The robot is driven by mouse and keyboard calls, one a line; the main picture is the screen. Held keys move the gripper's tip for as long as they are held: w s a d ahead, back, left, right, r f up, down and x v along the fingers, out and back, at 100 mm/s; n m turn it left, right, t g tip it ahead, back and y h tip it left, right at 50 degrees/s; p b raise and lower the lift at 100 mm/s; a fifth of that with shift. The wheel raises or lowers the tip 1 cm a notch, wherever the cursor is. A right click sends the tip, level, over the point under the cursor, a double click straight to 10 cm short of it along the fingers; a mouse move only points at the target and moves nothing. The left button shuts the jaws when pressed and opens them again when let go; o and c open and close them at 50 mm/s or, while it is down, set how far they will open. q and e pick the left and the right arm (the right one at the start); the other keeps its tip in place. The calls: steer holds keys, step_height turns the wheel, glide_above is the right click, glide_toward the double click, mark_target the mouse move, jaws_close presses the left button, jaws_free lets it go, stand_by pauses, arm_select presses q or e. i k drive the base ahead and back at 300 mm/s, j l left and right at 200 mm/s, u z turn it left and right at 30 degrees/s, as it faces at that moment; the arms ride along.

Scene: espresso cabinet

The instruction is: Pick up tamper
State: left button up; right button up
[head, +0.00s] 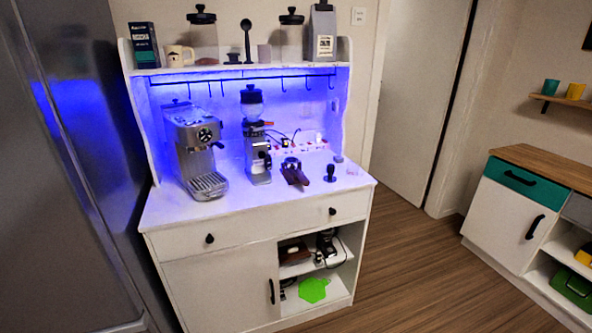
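The tamper (330,173), small and black with a knob handle, stands upright on the right part of the white cabinet top (262,215) in the head view. It is to the right of a dark portafilter-like item with a brown handle (294,172), with a small gap between them. Neither of my grippers shows in the head view, so whether they are open or shut is hidden.
A silver espresso machine (195,150) and a coffee grinder (256,140) stand on the top, left of the tamper. A shelf above holds jars, a mug (178,56) and a bag (322,35). A grey fridge (62,170) borders the left. Wooden floor (405,250) is clear on the right.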

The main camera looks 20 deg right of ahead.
mark_target(329, 179)
steer(key=i+l, duration=0.15)
steer(key=l, duration=0.15)
steer(key=i+l+u, duration=0.1)
steer(key=l, duration=0.25)
steer(key=i+l, duration=0.2)
steer(key=l, duration=0.15)
steer(key=i+l, duration=0.1)
steer(key=l, duration=0.2)
steer(key=i+l+u, duration=0.1)
steer(key=l, duration=0.25)
steer(key=i+l, duration=0.2)
steer(key=l, duration=0.15)
